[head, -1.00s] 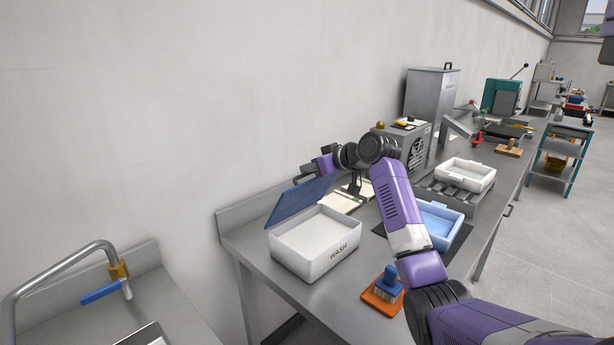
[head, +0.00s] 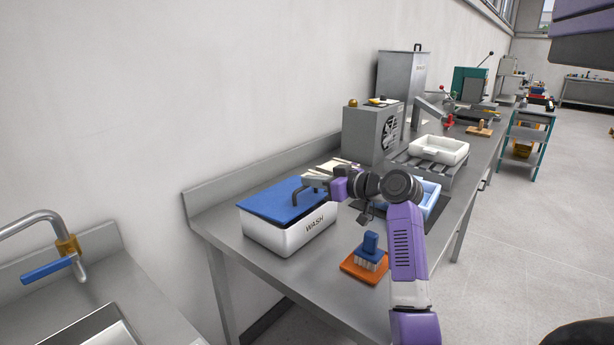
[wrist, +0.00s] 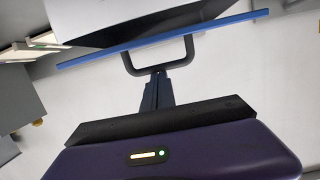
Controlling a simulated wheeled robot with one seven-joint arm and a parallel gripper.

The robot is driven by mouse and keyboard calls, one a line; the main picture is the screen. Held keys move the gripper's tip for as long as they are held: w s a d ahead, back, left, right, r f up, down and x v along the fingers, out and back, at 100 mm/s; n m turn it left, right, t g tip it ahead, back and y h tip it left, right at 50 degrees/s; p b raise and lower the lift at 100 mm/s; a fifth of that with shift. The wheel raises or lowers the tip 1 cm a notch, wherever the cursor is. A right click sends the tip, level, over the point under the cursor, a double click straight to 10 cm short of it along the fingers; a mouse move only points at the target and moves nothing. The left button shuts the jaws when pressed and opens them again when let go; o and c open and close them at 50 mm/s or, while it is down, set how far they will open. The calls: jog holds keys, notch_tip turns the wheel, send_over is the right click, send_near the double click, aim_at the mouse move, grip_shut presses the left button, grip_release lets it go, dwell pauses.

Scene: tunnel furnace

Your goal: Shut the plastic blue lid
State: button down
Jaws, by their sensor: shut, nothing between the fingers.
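The blue lid (head: 283,200) lies over the top of the white box marked WASH (head: 290,236), nearly level. A dark grey loop handle (head: 312,182) stands on the lid. In the wrist view the lid (wrist: 205,32) shows edge-on against the box (wrist: 110,18), with a dark grey wedge between them; I cannot tell whether this is a gap or shade. My gripper (wrist: 158,76) is shut and empty, its tips at the bar of the handle (wrist: 160,68). I cannot tell whether they touch it. In the head view my wrist is at the lid's right side.
A light-blue tray (head: 430,200) is partly hidden behind my arm. A white tray (head: 440,150) and a grey fan unit (head: 370,135) stand farther back. A sink is at lower left.

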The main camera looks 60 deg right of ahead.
jog(key=shift+s+f, duration=0.25)
jog(key=shift+f, duration=0.45)
jog(key=shift+a, duration=0.1)
